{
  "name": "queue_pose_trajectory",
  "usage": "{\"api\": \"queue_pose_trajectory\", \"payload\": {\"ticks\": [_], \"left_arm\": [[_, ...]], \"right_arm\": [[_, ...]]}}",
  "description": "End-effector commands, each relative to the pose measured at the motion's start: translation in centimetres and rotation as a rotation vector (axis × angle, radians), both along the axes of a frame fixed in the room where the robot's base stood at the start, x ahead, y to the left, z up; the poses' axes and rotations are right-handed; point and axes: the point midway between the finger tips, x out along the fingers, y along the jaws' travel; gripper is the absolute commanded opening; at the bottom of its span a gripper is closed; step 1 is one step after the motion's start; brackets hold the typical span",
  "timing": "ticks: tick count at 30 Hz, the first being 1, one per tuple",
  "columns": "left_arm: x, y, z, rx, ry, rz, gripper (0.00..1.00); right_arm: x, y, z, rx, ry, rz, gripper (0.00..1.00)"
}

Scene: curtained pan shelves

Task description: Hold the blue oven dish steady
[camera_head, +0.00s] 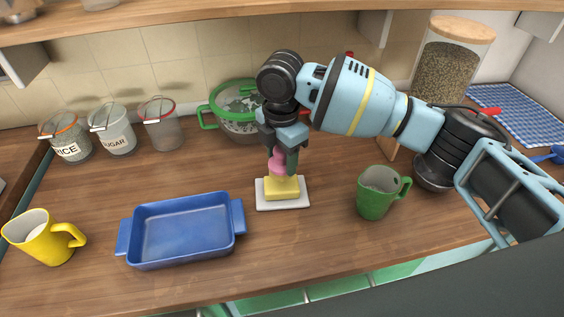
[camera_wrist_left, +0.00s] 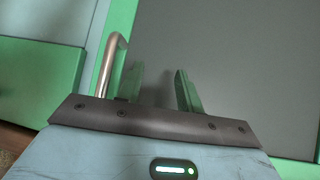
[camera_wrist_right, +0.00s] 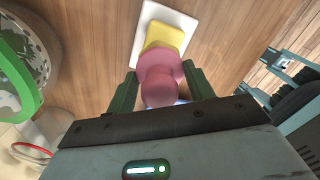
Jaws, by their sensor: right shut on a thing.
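The blue oven dish (camera_head: 180,232) is empty and rests upright on the wooden counter, left of centre in the head view. Neither gripper touches it. My right gripper (camera_head: 280,158) is shut on the pink knob (camera_head: 277,164) of a yellow block (camera_head: 283,187). In the right wrist view the pink knob (camera_wrist_right: 160,75) sits between the two fingers. The yellow block is over a white tray (camera_head: 301,203); I cannot tell if it touches it. My left gripper (camera_wrist_left: 158,90) shows only in the left wrist view, with its fingers apart and empty before a grey panel.
A yellow mug (camera_head: 40,238) stands left of the dish and a green mug (camera_head: 376,195) right of the tray. Jars (camera_head: 112,132) and a green-rimmed pot (camera_head: 236,112) line the back. A shelf (camera_head: 200,14) overhangs. The counter around the dish is clear.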

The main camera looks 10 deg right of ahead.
Motion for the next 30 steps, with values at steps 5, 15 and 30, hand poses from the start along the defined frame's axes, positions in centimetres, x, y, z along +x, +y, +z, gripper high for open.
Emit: {"api": "queue_pose_trajectory", "payload": {"ticks": [5, 15, 30], "left_arm": [[0.1, 0.0, 0.2, 0.001, -0.005, -0.001, 0.36], [0.1, 0.4, 0.1, 0.011, -0.004, -0.010, 0.36], [0.1, 0.2, 0.2, 0.007, -0.004, -0.006, 0.36]], "right_arm": [[0.0, 0.0, 1.4, 0.000, -0.002, 0.000, 0.16], [0.0, 0.0, 2.7, 0.000, 0.000, 0.001, 0.16], [0.0, 0.0, 2.7, 0.000, -0.001, 0.000, 0.16]]}}
